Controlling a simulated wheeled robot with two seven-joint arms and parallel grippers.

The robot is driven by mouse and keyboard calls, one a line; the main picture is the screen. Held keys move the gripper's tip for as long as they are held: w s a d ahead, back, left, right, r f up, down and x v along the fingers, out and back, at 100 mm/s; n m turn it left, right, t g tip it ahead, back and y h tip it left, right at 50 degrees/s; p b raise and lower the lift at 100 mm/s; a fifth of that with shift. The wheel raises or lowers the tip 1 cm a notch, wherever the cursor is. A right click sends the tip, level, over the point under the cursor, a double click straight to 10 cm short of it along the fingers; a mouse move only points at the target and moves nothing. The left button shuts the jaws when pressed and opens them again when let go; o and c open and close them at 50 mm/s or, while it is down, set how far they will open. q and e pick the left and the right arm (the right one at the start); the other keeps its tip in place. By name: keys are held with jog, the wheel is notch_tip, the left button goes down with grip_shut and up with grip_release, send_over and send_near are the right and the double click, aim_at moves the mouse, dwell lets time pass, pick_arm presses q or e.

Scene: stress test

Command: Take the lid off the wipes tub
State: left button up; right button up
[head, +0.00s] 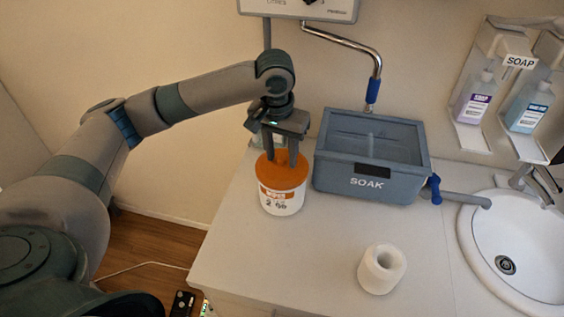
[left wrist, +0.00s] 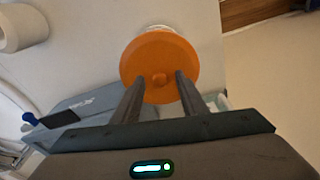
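The wipes tub (head: 281,202) is white with an orange label and stands upright on the counter, left of the soak box. My left gripper (head: 281,160) points down over the lid. Whether the fingertips touch the lid I cannot tell. My right gripper is not in view.
A grey-blue SOAK box (head: 368,184) with a tap above stands close to the right of the tub. A white paper roll (head: 381,268) is at the front. A sink (head: 520,240) and soap dispensers (head: 474,100) are at the right.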

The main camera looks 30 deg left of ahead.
aim_at(282, 159)
pick_arm(q)
jog(key=shift+c, duration=0.6)
grip_shut()
jog(key=shift+r, duration=0.4)
notch_tip(282, 159, up, 3)
jog(key=shift+r+b, duration=0.15)
jog(key=shift+b, duration=0.7)
jog(key=s+d+r, duration=0.1)
jog(key=s+r, duration=0.2)
jog(key=s, duration=0.2)
jog(key=s+d+r+b, duration=0.1)
jog(key=s+d+r, duration=0.1)
jog(key=s, duration=0.4)
jog(key=shift+d+r, duration=0.3)
jog(key=shift+r, duration=0.6)
